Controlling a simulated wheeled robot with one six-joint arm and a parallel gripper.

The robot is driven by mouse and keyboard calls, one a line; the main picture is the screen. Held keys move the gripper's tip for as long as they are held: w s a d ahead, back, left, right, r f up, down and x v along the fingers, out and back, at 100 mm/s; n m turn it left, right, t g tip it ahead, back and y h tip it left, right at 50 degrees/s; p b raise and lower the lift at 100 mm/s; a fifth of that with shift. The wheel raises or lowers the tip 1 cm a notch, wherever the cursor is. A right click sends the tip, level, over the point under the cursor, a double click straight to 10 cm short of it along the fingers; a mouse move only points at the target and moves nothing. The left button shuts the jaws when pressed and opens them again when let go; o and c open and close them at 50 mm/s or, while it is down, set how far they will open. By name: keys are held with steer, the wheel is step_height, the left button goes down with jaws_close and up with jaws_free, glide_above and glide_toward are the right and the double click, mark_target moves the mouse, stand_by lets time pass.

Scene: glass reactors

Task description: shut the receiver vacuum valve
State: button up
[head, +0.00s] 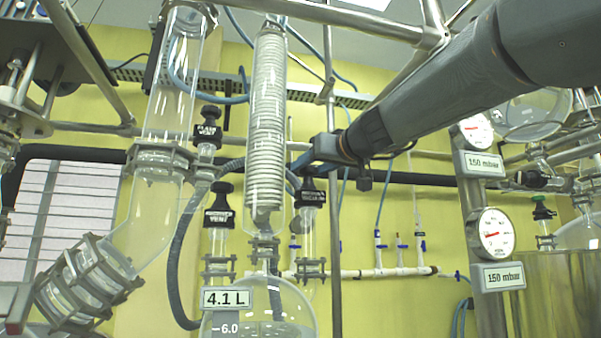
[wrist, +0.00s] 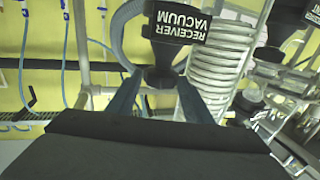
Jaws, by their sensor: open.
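The receiver vacuum valve (wrist: 166,78) has a black stem and knob with a black tag (wrist: 180,25) reading RECEIVER VACUUM, upside down in the wrist view. In the head view its tag (head: 313,198) hangs just below my gripper (head: 301,164), above a clear glass tube. In the wrist view the two blue-grey fingers of my gripper (wrist: 158,92) are open, one on each side of the valve's black part. I cannot tell whether they touch it. The knob's top is partly hidden by my gripper in the head view.
A coil condenser (head: 268,120) stands just left of the valve. The receiver flask (head: 262,315), labelled 4.1 L, is below. Similar black valves tagged RECEIVER VENT (head: 219,217) and FLASK VENT (head: 207,132) stand to the left. A metal upright (head: 333,240) runs close on the right.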

mark_target(307, 171)
steer(key=p+x, duration=0.1)
steer(key=x, duration=0.4)
steer(key=shift+p, duration=0.35)
steer(key=c, duration=0.8)
steer(key=shift+w+d+m+t+h+p, duration=0.15)
steer(key=shift+m+t+h+p, duration=0.6)
steer(key=shift+h+p, duration=0.75)
steer(key=shift+d+m+p, duration=0.15)
steer(key=shift+m+p, duration=0.4)
steer(key=shift+p, duration=0.7)
steer(key=shift+h+p, duration=0.5)
steer(key=shift+p, duration=0.05)
steer(key=m+h+p, duration=0.1)
steer(key=h+p, duration=0.1)
steer(key=p, duration=0.5)
steer(key=d+m+t+h+p, duration=0.1)
steer(key=m+h+p, duration=0.1)
steer(key=p, duration=0.4)
steer(key=shift+r+h+p, duration=0.2)
steer(key=shift+h+p, duration=0.1)
steer(key=shift+p, duration=0.05)
